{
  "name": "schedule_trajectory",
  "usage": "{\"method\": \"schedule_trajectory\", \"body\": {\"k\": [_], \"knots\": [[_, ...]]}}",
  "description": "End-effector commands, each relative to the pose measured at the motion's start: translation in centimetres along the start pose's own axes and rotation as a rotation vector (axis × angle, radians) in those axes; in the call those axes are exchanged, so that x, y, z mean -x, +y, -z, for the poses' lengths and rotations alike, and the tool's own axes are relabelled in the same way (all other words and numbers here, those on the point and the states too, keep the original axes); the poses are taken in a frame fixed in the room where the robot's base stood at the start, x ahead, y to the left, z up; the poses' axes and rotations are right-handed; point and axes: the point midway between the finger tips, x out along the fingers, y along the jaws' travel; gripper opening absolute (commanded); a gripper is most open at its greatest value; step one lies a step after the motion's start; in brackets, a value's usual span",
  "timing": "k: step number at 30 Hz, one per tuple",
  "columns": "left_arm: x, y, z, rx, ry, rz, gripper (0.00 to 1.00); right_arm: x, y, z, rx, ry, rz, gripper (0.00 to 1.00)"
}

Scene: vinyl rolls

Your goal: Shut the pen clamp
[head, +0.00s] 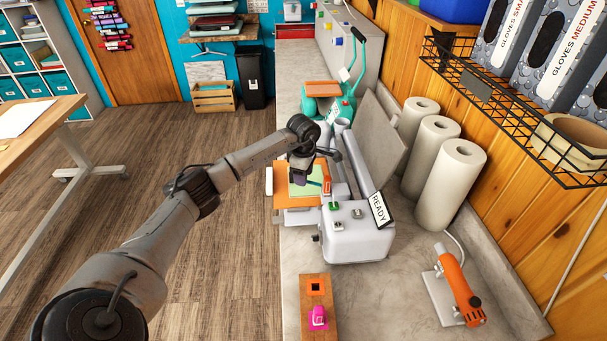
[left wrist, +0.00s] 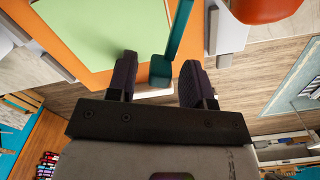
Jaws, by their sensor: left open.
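The cutting machine (head: 358,238) stands on the counter with its lid up and a "READY" screen. A teal lever, which looks like the pen clamp (head: 314,183), shows at the machine's near end beside my left gripper (head: 301,179). In the left wrist view the teal lever (left wrist: 178,35) sticks up at a slant, with its lower block between the two fingertips of my open left gripper (left wrist: 159,70). I cannot tell whether a finger touches it. A green sheet on an orange mat (head: 283,198) lies in the machine. My right gripper is out of view.
White rolls (head: 451,185) stand to the right by the wooden wall, under a wire shelf (head: 500,115). An orange tool (head: 459,289) and a wooden block with a pink piece (head: 318,318) lie on the near counter. A teal press (head: 335,105) stands behind the machine.

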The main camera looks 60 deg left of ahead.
Motion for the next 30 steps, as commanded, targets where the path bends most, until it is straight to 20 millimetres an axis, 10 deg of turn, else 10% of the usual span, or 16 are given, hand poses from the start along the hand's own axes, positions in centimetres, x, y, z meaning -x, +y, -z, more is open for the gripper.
{"method": "schedule_trajectory", "body": {"k": [16,30], "knots": [[0.02,0.00,-0.01,0.000,0.000,0.000,0.00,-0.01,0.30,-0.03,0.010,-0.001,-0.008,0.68],[0.02,-0.89,0.10,0.151,0.000,-0.001,0.00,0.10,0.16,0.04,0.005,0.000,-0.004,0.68]]}}
